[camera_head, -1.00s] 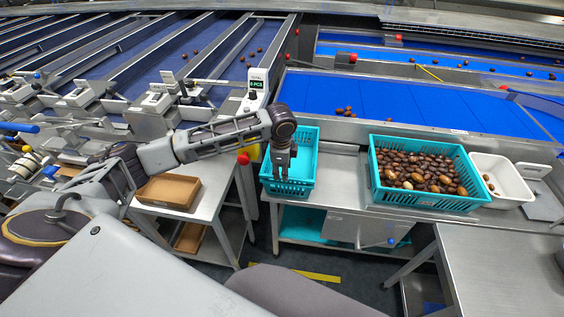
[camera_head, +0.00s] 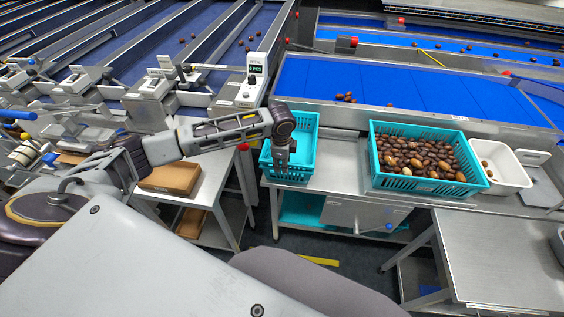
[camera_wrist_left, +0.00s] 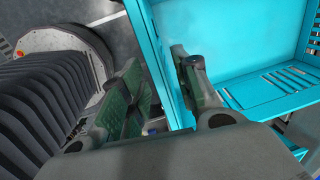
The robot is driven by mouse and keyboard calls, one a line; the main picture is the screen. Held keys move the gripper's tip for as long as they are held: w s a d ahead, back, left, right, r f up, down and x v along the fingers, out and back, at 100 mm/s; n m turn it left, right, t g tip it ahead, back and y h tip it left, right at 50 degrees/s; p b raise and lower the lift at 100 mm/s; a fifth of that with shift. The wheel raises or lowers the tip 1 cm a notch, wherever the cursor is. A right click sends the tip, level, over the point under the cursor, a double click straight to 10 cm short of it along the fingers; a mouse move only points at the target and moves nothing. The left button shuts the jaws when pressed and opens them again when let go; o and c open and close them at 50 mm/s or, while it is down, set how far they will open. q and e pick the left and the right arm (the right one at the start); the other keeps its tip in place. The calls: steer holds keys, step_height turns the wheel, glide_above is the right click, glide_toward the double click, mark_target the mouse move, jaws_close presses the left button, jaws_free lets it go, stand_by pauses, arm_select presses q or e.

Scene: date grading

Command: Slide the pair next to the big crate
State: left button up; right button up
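A small teal crate (camera_head: 305,139) stands on the steel table, left of the big teal crate (camera_head: 376,166), which is full of brown dates. A strip of bare tabletop separates the two crates. In the left wrist view, my left gripper's fingers (camera_wrist_left: 160,95) are apart, on either side of a wall of the small crate (camera_wrist_left: 235,45), with one finger inside. My right gripper is not in view.
A white tray (camera_head: 513,167) with a few dates stands right of the big crate. The blue belt (camera_head: 400,95) runs behind the table (camera_head: 343,165). A brown carton (camera_head: 172,178) sits on a lower stand at left. A steel table (camera_head: 500,250) stands front right.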

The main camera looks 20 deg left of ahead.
arm_select(q)
jaws_close()
steer(key=shift+d, duration=0.2)
